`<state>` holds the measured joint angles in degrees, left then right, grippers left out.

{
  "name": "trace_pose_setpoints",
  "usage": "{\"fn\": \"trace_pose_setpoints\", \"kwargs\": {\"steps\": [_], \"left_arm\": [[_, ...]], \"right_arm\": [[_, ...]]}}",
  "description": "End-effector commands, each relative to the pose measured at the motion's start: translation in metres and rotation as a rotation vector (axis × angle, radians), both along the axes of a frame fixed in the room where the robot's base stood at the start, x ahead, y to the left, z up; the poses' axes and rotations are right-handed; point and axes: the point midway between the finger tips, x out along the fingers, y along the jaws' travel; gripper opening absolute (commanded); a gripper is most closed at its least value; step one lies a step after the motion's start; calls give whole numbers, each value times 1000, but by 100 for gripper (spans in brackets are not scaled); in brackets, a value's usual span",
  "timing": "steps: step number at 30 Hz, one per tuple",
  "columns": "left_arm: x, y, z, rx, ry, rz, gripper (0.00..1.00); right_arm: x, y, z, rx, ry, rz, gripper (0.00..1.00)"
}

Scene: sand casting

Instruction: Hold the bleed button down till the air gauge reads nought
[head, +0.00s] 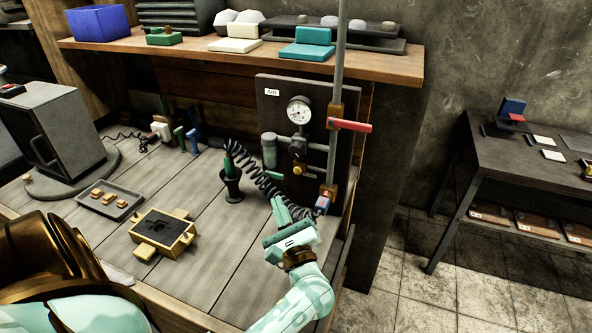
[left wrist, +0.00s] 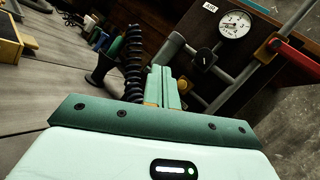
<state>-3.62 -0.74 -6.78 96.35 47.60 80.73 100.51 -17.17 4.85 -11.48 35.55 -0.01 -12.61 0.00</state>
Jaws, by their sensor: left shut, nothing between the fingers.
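The round white air gauge (head: 299,110) sits high on the dark air panel (head: 340,165); its dark needle is too small to read. It also shows in the left wrist view (left wrist: 235,24). A small yellow piece (head: 298,170), perhaps the bleed button, sits below the black regulator knob (head: 298,148). My left gripper (head: 277,201) is shut and empty, in front of the panel's lower left, below the yellow piece in the picture. In the left wrist view its fingers (left wrist: 163,75) point towards the panel and partly hide yellow parts; contact cannot be told. My right gripper is out of view.
A red lever (head: 350,126) sticks out from the upright pipe. A wooden mould box (head: 163,233) and a grey tray (head: 110,199) lie left on the bench.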

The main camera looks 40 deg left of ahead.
Motion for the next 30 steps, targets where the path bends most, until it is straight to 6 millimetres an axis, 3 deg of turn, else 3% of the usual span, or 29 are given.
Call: {"fn": "trace_pose_setpoints", "kwargs": {"steps": [8,21,30], "left_arm": [[14,4,-1,3,1,1,0],[70,22,-3,4,1,0,0],[84,27,-1,4,3,0,0]], "right_arm": [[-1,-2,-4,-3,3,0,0],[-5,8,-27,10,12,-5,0],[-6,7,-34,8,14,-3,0]]}}
